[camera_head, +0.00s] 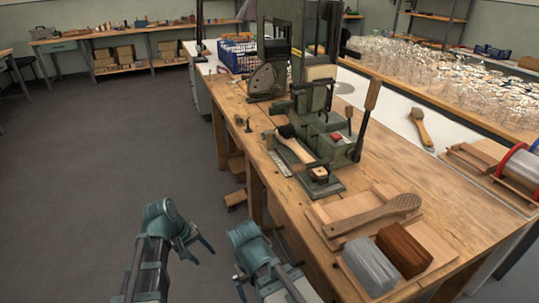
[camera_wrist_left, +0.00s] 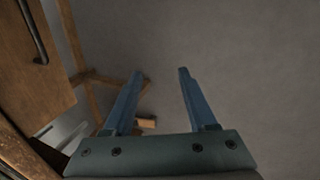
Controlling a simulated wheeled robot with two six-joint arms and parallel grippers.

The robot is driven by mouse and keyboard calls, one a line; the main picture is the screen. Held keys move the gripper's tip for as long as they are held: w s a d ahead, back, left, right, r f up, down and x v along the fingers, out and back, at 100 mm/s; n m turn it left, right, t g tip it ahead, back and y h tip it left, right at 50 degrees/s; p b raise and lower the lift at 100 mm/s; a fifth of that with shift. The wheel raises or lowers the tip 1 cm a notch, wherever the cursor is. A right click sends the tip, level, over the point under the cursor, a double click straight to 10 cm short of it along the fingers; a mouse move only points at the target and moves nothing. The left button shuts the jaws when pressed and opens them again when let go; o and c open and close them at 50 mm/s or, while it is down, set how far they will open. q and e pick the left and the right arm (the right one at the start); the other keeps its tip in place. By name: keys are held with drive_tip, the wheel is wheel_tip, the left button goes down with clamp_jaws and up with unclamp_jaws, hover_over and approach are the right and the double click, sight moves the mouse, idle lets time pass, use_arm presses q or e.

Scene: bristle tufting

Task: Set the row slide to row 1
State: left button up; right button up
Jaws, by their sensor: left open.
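The green tufting machine (camera_head: 325,130) stands on the wooden bench, with a red button (camera_head: 336,136) and a wooden-handled lever (camera_head: 372,95). A wooden brush body (camera_head: 293,148) lies at its front, above a dark base plate. A pale marked strip (camera_head: 279,164) and a small wooden block with a dark top (camera_head: 319,173) are beside it. I cannot tell which part is the row slide, or its row. My left gripper (camera_head: 202,253) is open and empty over the floor, left of the bench; its spread fingers (camera_wrist_left: 157,100) show in the wrist view. My right gripper (camera_head: 268,288) is partly cut off at the bottom edge.
A blue crate (camera_head: 237,54) and many glasses (camera_head: 450,75) stand behind. The floor at left is clear.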

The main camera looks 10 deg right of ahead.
use_arm(q)
drive_tip(key=w+d+r+n+h, duration=0.2)
drive_tip(key=w+d+n+h, duration=0.25)
drive_tip(key=w, duration=0.55)
drive_tip(key=n+t+h, duration=0.2)
drive_tip(key=n+h, duration=0.8)
drive_tip(key=n, duration=0.2)
approach(267, 138)
drive_tip(key=shift+y, duration=0.25)
drive_tip(key=d, duration=0.3)
drive_tip(key=w+d, duration=0.1)
drive_tip(key=d, duration=0.3)
drive_tip(key=w+d, duration=0.1)
drive_tip(key=d, duration=0.3)
drive_tip(key=shift+r, duration=0.15)
clamp_jaws()
